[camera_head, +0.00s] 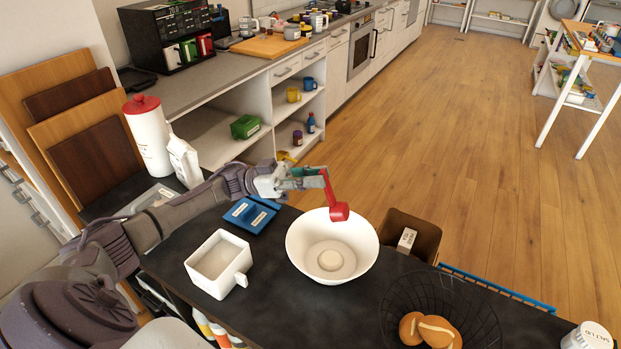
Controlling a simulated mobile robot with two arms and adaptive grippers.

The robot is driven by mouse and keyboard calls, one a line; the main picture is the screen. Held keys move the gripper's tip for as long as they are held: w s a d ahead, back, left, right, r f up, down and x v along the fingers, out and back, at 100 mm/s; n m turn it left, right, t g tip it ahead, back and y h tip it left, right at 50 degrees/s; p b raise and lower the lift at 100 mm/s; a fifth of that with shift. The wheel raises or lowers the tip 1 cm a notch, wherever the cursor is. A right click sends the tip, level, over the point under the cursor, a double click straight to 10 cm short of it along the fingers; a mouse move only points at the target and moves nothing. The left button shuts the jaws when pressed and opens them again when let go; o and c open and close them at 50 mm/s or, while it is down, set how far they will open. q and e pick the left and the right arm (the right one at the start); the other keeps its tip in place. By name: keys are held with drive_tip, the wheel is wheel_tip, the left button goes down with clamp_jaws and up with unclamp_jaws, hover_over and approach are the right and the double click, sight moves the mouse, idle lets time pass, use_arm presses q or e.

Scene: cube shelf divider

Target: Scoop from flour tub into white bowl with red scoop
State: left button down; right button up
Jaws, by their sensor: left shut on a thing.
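My left gripper (318,178) reaches in from the left and is shut on the handle of the red scoop (339,211). The scoop hangs from it with its cup low, over the far rim of the white bowl (368,240). Whether the scoop holds anything cannot be seen. The bowl stands upright on the dark counter, and a pale round patch shows at its bottom. A white square tub (206,281) with a side handle, apparently the flour tub, stands open to the left of the bowl, with pale contents. My right gripper is not in view.
A blue flat box (250,215) lies behind the tub. A brown bin (425,229) with a labelled packet is right of the bowl. A wire basket (466,304) with brown bread-like items is at front right. A white red-lidded canister (149,140) stands at far left.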

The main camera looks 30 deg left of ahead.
use_arm(q)
drive_tip(key=d+r+m+g+y+p, duration=0.1)
drive_tip(key=m+g+y+p, duration=0.1)
drive_tip(key=g, duration=0.1)
drive_tip(key=d+r+m+g+y+p, duration=0.1)
drive_tip(key=d+m+g+y+p, duration=0.1)
drive_tip(key=g, duration=0.2)
drive_tip(key=w+d+r+m+g+y+p, duration=0.1)
drive_tip(key=d+m+g+p, duration=0.1)
drive_tip(key=g+p, duration=0.1)
drive_tip(key=shift+d+m+g+y, duration=0.15)
drive_tip(key=shift+m+g+y, duration=0.15)
drive_tip(key=shift+y, duration=0.1)
drive_tip(key=s+d+f+t+y+p, duration=0.2)
drive_tip(key=d+f+t+y+p, duration=0.2)
drive_tip(key=d+f+y+p, duration=0.4)
drive_tip(key=shift+s+d+t+y+p, duration=0.35)
drive_tip(key=shift+d+y+p, duration=0.95)
drive_tip(key=shift+y, duration=2.2)
drive_tip(key=shift+a+f+p, duration=0.1)
drive_tip(key=shift+a+p, duration=0.25)
drive_tip(key=shift+a, duration=0.05)
